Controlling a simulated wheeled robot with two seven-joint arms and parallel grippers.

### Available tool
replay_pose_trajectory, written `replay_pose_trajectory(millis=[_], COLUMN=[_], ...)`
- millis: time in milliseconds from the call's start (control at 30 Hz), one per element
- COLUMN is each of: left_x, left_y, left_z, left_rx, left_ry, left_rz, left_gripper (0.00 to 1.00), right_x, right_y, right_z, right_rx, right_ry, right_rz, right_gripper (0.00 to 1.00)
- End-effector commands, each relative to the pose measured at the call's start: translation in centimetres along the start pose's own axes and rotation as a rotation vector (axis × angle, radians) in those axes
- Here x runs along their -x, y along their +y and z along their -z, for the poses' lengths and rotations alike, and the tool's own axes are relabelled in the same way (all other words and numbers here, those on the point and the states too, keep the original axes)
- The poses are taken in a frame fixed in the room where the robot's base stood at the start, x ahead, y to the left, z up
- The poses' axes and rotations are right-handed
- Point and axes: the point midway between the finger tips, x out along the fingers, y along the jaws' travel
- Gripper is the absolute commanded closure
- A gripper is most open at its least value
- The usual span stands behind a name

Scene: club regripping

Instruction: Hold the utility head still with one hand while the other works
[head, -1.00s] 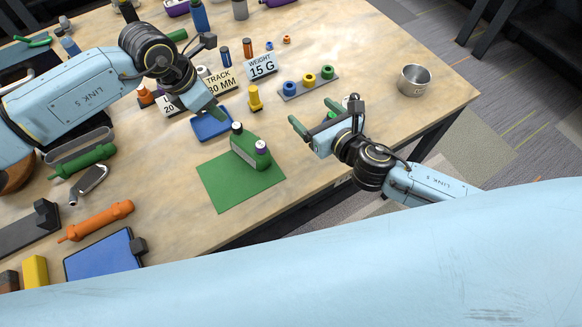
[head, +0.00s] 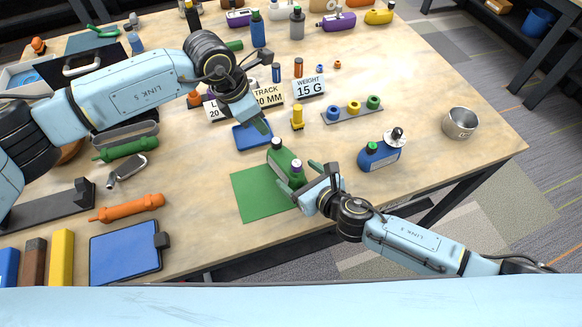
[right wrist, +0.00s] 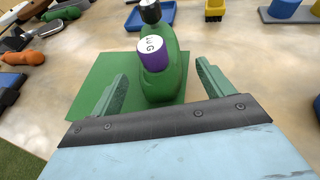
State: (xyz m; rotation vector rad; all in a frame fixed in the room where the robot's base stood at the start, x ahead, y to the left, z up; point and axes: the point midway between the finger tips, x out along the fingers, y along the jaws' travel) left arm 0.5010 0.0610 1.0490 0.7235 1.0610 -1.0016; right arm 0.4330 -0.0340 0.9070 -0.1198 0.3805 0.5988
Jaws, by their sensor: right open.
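A green utility head (head: 281,158) stands on a green mat (head: 255,203), with a dark cap at its far end and a purple, white-topped cap at its near end. My right gripper (head: 312,184) is open at the near right side of the head. In the right wrist view its two fingers are spread to either side of the green head (right wrist: 162,82), with a gap on each side. My left gripper (head: 260,127) is beyond the head, low over the blue tray, with its fingers seen edge-on; I cannot tell its opening.
A blue tray (head: 250,138) lies behind the mat. A blue head (head: 379,155) with a green cap stands to the right, and a metal bowl (head: 460,123) near the right edge. A rack (head: 352,113) with colored rings and label cards stand behind.

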Motion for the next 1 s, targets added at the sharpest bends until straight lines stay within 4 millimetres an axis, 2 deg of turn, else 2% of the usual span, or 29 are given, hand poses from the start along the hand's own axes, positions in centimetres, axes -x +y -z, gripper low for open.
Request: replay_pose_trajectory(millis=[100,300,500,767,1000], left_x=[0.0,0.0,0.0,0.0,0.0], left_y=[0.0,0.0,0.0,0.0,0.0], left_z=[0.0,0.0,0.0,0.0,0.0], left_rx=[0.0,0.0,0.0,0.0,0.0], left_ry=[0.0,0.0,0.0,0.0,0.0], left_rz=[0.0,0.0,0.0,0.0,0.0], left_gripper=[0.64,0.64,0.64,0.64,0.64], right_x=[-1.9,-3.9,-4.7,-4.8,-4.7], right_y=[0.0,-0.1,0.0,0.0,-0.1], right_z=[-0.1,-0.1,0.0,0.0,0.0], right_rx=[-0.002,-0.001,-0.002,-0.001,-0.001], right_ry=[0.0,-0.001,0.0,0.0,0.0], right_rz=[0.002,0.002,0.0,0.001,0.001], right_gripper=[0.2,0.2,0.2,0.2,0.5])
